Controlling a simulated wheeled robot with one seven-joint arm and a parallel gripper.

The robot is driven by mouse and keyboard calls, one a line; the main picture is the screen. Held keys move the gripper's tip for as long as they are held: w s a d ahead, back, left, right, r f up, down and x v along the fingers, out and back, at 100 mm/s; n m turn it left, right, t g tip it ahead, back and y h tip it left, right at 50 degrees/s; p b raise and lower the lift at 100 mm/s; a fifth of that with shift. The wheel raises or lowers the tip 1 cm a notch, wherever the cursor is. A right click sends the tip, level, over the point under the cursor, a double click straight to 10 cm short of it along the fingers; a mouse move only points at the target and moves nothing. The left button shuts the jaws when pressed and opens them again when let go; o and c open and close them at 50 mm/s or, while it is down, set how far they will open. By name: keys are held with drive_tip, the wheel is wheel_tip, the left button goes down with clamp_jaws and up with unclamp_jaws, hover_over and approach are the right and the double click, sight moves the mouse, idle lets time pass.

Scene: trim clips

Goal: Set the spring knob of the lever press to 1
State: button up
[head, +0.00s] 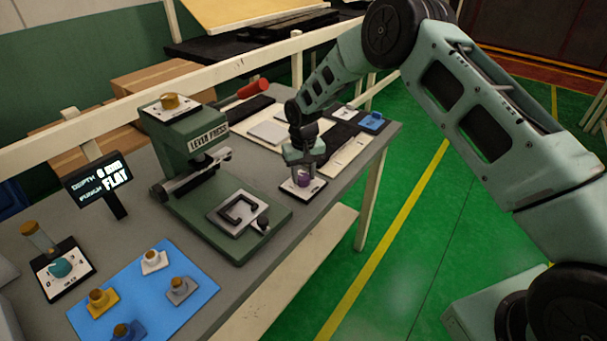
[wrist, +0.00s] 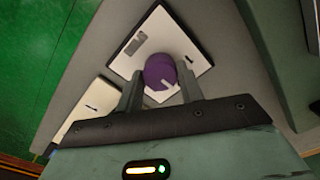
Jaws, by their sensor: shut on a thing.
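The green lever press (head: 205,165) stands on the bench, with a brass knob (head: 170,101) on its top plate. To its right, a purple knob (head: 303,181) sits on a white plate (head: 316,186). My gripper (head: 304,168) reaches down over this knob from above. In the wrist view, my gripper (wrist: 161,88) has its fingers on both sides of the purple knob (wrist: 159,69), shut on it. The white plate (wrist: 190,50) shows around it, with a pale pointer mark on the knob. No digits are readable there, so I cannot tell its setting.
A teal dial (head: 61,267) with a numbered face is at the front left. A blue mat (head: 190,308) holds several small knobbed pieces. The press base (head: 272,225) lies close left of my gripper; the bench edge is close right.

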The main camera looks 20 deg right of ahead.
sight(304, 177)
drive_tip(key=shift+f, duration=0.1)
drive_tip(key=n+b, duration=0.2)
drive_tip(key=n, duration=0.1)
drive_tip(key=n+b, duration=0.1)
drive_tip(key=n, duration=0.2)
drive_tip(key=n+b, duration=0.1)
drive_tip(key=n, duration=0.4)
drive_tip(key=shift+b, duration=0.35)
drive_tip(key=shift+w+n, duration=0.1)
drive_tip(key=shift+n, duration=0.3)
drive_tip(key=o, duration=1)
drive_tip(key=shift+r, duration=0.25)
wheel_tip(304, 177, up, 17)
drive_tip(key=b, duration=0.3)
drive_tip(key=shift+r, duration=0.1)
